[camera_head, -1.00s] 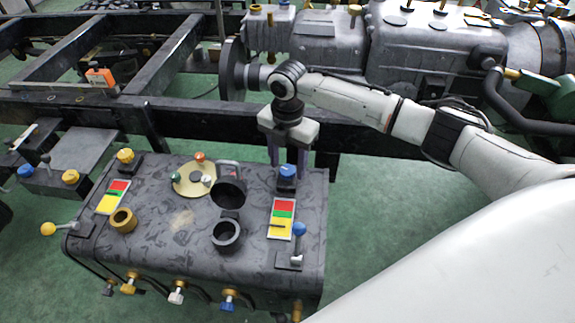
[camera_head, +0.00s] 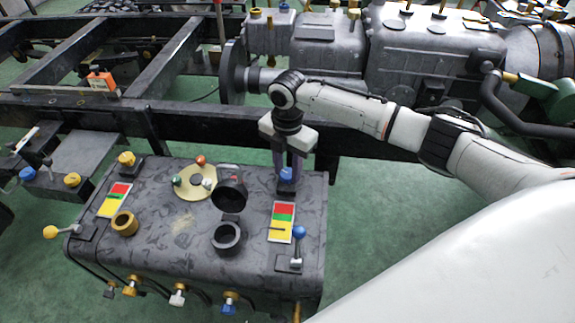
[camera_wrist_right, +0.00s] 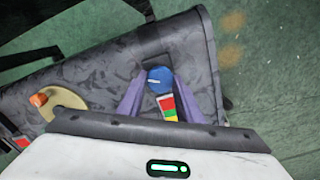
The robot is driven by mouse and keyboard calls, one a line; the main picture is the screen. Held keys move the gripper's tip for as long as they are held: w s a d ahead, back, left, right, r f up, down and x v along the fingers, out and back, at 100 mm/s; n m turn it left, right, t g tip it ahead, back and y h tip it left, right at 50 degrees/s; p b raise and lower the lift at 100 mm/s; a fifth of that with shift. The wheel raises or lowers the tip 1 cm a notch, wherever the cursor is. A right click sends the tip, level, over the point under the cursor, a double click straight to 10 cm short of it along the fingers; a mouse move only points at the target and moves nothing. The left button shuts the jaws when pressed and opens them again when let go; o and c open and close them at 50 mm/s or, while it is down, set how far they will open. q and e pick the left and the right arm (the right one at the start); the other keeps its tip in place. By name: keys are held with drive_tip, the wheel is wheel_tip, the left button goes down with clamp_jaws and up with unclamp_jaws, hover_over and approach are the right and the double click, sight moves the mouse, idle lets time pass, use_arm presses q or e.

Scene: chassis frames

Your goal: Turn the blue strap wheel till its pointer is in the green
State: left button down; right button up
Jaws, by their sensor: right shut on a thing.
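The blue strap wheel (camera_head: 287,174) is a blue knob on a dark block at the far right of the dark mottled tank top (camera_head: 180,240). It also shows in the right wrist view (camera_wrist_right: 159,79). My right gripper (camera_head: 288,168) comes from above, its purple fingers on both sides of the wheel and shut on it. The wheel's gauge (camera_head: 287,209) is a red, green and yellow strip in front of it. Its dark pointer (camera_head: 278,229) lies in the yellow, just below the green. My left gripper is not in view.
A second gauge strip (camera_head: 114,199) and a yellow knob (camera_head: 126,158) stand at the left. A black open cap (camera_head: 230,192), a black filler neck (camera_head: 227,236) and a blue-knobbed lever (camera_head: 298,235) stand near the gauge. The chassis rail (camera_head: 220,122) runs behind.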

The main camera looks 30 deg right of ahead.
sight(287, 173)
drive_tip(key=m+p, duration=0.2)
drive_tip(key=p, duration=0.1)
drive_tip(key=shift+r, duration=0.35)
drive_tip(key=m+p, duration=0.2)
drive_tip(key=p, duration=0.1)
drive_tip(key=shift+f+m, duration=0.15)
drive_tip(key=shift+m, duration=0.15)
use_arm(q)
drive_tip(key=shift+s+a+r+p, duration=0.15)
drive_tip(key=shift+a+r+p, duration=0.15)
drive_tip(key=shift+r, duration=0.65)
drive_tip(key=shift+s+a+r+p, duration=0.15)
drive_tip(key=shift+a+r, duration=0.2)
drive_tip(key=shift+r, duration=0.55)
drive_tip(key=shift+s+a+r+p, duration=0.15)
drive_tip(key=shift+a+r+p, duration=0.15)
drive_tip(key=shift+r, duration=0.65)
use_arm(e)
drive_tip(key=shift+f+m, duration=0.15)
drive_tip(key=shift+m, duration=0.65)
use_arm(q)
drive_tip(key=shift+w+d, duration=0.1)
use_arm(e)
drive_tip(key=o, duration=1)
drive_tip(key=shift+o, duration=0.2)
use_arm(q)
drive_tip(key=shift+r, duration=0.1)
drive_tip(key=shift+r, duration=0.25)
use_arm(e)
wheel_tip(287, 173, up, 10)
